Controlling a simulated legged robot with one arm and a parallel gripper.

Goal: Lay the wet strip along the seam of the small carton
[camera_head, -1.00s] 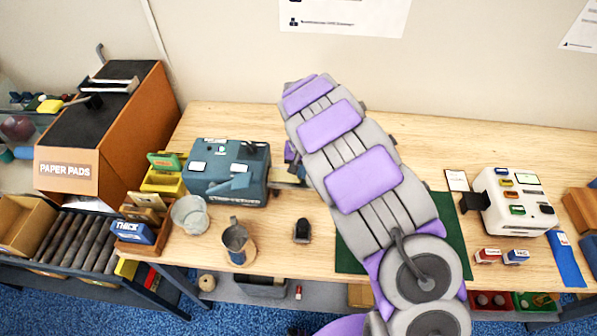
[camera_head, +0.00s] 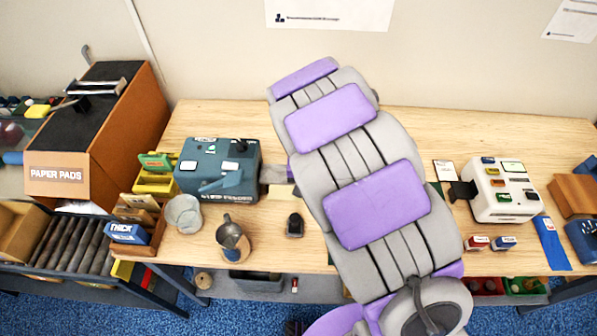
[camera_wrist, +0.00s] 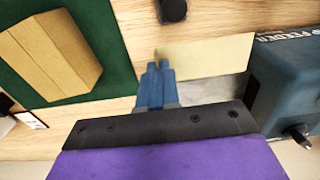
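The small carton (camera_wrist: 52,58) is a tan box on the green mat (camera_wrist: 108,25) at the left of the wrist view; in the head view my arm hides it. The wet strip (camera_wrist: 210,57) is a pale, flat band reaching left from the blue-grey feeder (camera_wrist: 285,85), above a metal plate. My gripper (camera_wrist: 160,64) has its blue fingers close together at the strip's left end and looks shut on it. The feeder also stands left of my arm in the head view (camera_head: 215,158), where my gripper is hidden.
A dark small object (camera_head: 295,225) stands on the bench in front of the feeder. A metal jug (camera_head: 232,240) and a clear cup (camera_head: 184,213) stand to its left. A white machine (camera_head: 500,190) is at the right. The bench behind the feeder is clear.

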